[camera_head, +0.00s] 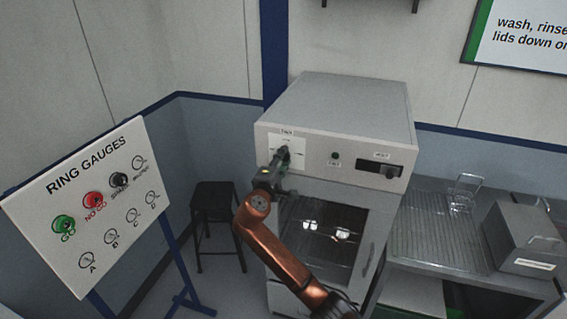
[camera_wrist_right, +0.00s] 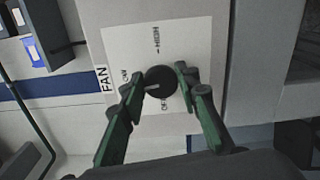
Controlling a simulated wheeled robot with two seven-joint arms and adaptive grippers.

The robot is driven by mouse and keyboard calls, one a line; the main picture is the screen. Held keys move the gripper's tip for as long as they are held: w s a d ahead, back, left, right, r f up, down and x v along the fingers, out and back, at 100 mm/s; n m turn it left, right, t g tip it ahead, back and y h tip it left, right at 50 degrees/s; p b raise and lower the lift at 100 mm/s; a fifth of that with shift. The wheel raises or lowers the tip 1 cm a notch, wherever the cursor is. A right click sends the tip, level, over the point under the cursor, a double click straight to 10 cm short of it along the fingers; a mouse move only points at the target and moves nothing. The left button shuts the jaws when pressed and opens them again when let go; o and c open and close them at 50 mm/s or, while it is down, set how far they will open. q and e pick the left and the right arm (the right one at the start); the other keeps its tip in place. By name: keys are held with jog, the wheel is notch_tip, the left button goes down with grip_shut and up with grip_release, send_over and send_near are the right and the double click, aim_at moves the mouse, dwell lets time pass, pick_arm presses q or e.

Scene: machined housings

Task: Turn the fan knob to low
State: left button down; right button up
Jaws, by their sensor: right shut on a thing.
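The fan knob (camera_wrist_right: 160,80) is a dark round knob on a white label plate (camera_wrist_right: 195,45) marked FAN, HIGH, LOW and OFF. In the right wrist view its pale pointer mark points left, slightly downward, near the side of the LOW label. My right gripper (camera_wrist_right: 162,84) is shut on the knob, with one green-and-black finger on each side. In the head view my right gripper (camera_head: 283,158) is at the upper left of the oven front and hides most of the knob. My left gripper is out of view.
The grey oven (camera_head: 345,105) also has a small button (camera_head: 334,156), a dark display panel (camera_head: 365,168) and a glass door. A ring gauge board (camera_head: 95,240) stands at left, with a dark stool (camera_head: 213,205) behind. A ribbed metal counter (camera_head: 440,222) is at right.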

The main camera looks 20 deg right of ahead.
jog(key=shift+f+m+b, duration=0.2)
jog(key=shift+m+b, duration=0.2)
jog(key=shift+m, duration=0.4)
jog(key=o, duration=1.1)
jog(key=shift+r, duration=0.1)
jog(key=v, duration=1.2)
jog(key=shift+w, duration=0.1)
